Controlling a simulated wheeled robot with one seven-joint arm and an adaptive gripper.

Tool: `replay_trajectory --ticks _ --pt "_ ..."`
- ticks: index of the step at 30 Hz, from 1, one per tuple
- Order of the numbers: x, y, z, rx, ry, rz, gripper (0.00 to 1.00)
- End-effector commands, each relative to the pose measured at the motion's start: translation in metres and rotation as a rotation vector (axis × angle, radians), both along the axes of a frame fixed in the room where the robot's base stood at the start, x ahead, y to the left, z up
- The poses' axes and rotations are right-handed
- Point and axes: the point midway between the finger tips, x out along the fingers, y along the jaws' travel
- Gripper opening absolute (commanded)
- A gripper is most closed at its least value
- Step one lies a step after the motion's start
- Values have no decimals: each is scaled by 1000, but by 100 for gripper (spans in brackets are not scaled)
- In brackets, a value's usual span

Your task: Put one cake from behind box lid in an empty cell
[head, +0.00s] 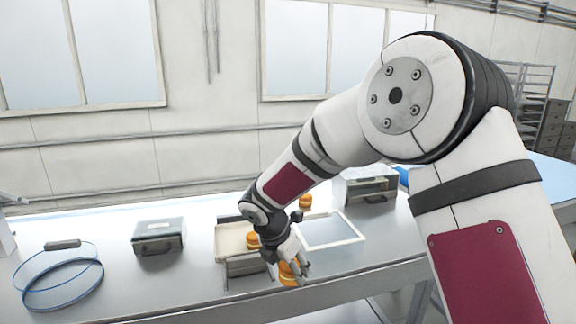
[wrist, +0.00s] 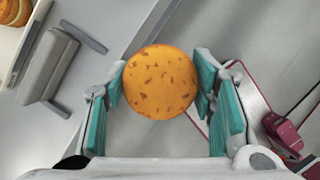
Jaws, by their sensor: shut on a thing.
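My gripper (head: 293,268) is shut on an orange, speckled round cake (wrist: 160,82). In the wrist view the cake sits between the teal finger pads (wrist: 208,82). In the head view the held cake (head: 287,273) is near the table's front edge, partly covered by the fingers. A white-framed lid with a clear pane (head: 333,231) is on the table right of the gripper. Another orange cake (head: 305,201) stands behind it. A pale, shallow tray (head: 230,246) left of my wrist has a cake (head: 252,240) at its right side; my arm hides part of it, so its cells cannot be told.
A grey metal box (head: 158,236) and a coil of blue cable (head: 62,280) are at left on the table. Another metal box (head: 368,185) stands at the back right, behind my arm. The wrist view shows a grey handle-like part (wrist: 48,66) left of the fingers.

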Motion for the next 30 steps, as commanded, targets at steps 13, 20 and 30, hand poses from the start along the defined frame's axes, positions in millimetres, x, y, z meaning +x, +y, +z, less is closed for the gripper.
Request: replay_trajectory --ticks 13,20,30 --pt "17 -57 -26 -2 2 -632 38" --pt "23 -111 -51 -2 4 -1302 38" --pt "19 -168 -76 -1 6 -2168 38"
